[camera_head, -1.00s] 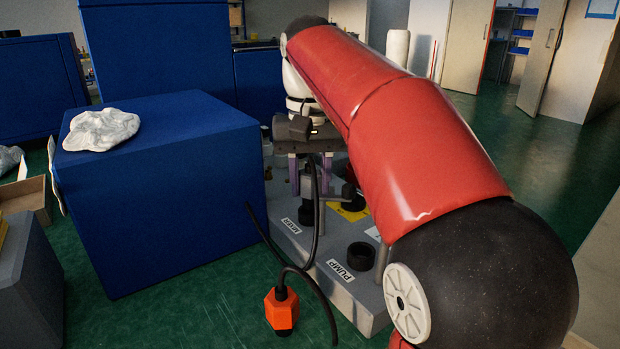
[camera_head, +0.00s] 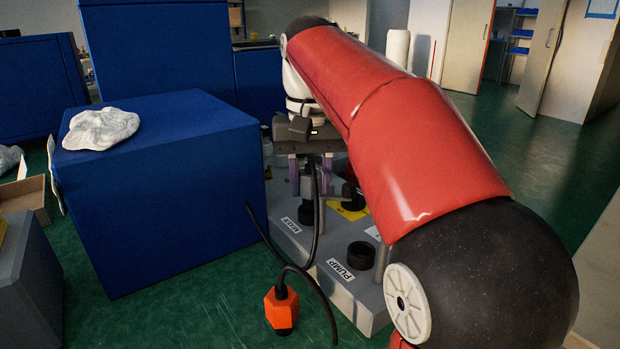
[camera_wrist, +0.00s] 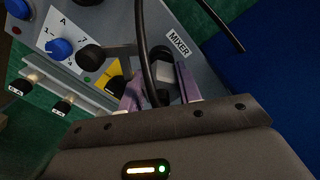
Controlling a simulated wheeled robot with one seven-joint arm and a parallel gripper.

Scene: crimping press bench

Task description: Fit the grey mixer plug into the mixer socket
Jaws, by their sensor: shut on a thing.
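The grey mixer plug (camera_head: 307,188) is held upright between the purple fingers of my gripper (camera_head: 310,178), with its black cable rising from its top. In the wrist view the plug (camera_wrist: 164,68) shows between the fingers (camera_wrist: 160,88). The black mixer socket (camera_head: 306,214) is directly below the plug, beside the "MIXER" label (camera_head: 290,225) on the grey panel. The plug's lower end is at the socket; I cannot tell whether it is inside it or just above.
An empty black pump socket (camera_head: 361,255) is at the panel's near end. An orange plug (camera_head: 281,311) hangs on a cable in front. A large blue box (camera_head: 165,200) with a crumpled white bag (camera_head: 101,129) stands to the left. Blue knobs (camera_wrist: 59,48) sit on the panel.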

